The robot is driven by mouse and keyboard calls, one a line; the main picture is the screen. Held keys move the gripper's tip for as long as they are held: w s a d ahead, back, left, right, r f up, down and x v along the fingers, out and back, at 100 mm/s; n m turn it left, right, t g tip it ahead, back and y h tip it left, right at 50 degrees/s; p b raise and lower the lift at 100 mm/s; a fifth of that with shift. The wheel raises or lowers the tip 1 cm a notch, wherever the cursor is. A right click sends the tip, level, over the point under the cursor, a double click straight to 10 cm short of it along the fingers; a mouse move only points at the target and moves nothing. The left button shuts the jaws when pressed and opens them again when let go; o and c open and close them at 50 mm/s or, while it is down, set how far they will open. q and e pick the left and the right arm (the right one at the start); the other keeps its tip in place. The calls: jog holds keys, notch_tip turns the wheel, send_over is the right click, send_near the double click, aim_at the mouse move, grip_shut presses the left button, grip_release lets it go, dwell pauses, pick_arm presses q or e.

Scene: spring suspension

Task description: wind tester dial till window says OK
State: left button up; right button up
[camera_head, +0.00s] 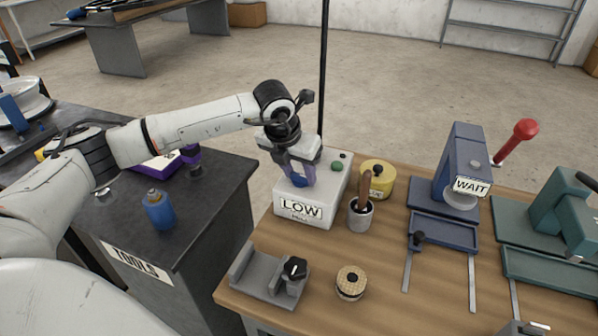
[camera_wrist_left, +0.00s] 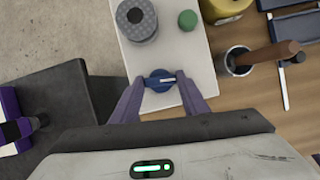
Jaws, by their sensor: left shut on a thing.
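The tester is a white box (camera_head: 333,200) at the left end of the wooden bench. The window (camera_head: 301,209) on its front reads LOW. Its blue dial (camera_head: 299,181) is on top, partly hidden by my gripper; the left wrist view shows the dial (camera_wrist_left: 159,80) with a pale mark. My left gripper (camera_head: 298,178) points down from above and is shut on the dial, one finger on each side of it. The box top also carries a green button (camera_wrist_left: 187,19) and a grey round part (camera_wrist_left: 138,20). My right gripper is not in view.
A yellow round tin (camera_head: 378,178) and a cup with a wooden-handled tool (camera_head: 361,214) stand right of the tester. A grey clamp block (camera_head: 270,277) and a round tan piece (camera_head: 351,283) are in front. A blue press (camera_head: 461,170) reading WAIT is farther right.

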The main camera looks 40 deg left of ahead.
pick_arm(q)
jog(key=shift+a+f+m+h+b, duration=0.15)
jog(key=shift+m+h+b, duration=0.35)
jog(key=shift+m+b, duration=0.55)
jog(key=m+h, duration=0.1)
jog(key=m, duration=0.2)
jog(key=shift+a+b, duration=0.1)
jog(key=shift+b, duration=0.2)
jog(key=m, duration=0.1)
jog(key=m+h, duration=0.1)
jog(key=m, duration=0.1)
jog(key=shift+w+r+g, duration=0.15)
jog(key=shift+r+g, duration=0.05)
jog(key=shift+g, duration=0.1)
jog(key=shift+a+m+g+h, duration=0.1)
jog(key=shift+m+g+h, duration=0.4)
jog(key=shift+m, duration=1.15)
jog(key=shift+b, duration=0.3)
jog(key=o, duration=1.1)
jog(key=shift+c, duration=0.2)
